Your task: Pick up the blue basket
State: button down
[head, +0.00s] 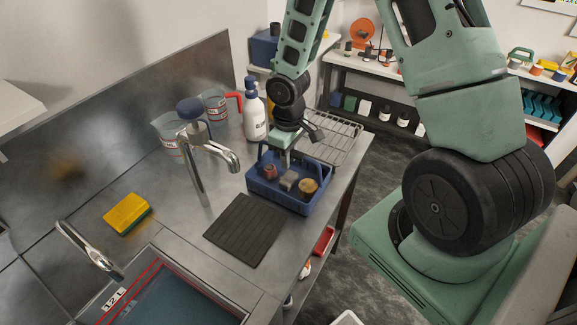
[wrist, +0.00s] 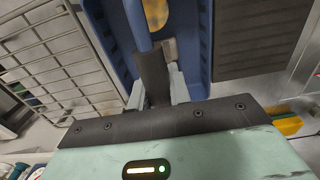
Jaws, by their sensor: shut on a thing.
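The blue basket (head: 279,198) is on the steel bench in the head view, between the black ribbed mat and the wire rack, with several small items inside. My gripper (head: 285,152) is above its middle, reaching down to its handle. In the wrist view, the basket wall (wrist: 197,45) fills the upper middle. My gripper (wrist: 158,95) is shut on the basket's handle there, around its dark grip section. Whether the basket's base touches the bench is hard to tell.
The black mat (head: 247,230) lies in front of the basket and the wire rack (head: 335,138) behind it. A white bottle (head: 254,112), a jug (head: 170,135) and the curved tap (head: 197,165) stand to the left. The bench's right edge is close to the basket.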

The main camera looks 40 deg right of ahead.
notch_tip(320, 180, up, 10)
jog(key=shift+b, duration=0.35)
dwell(1.2)
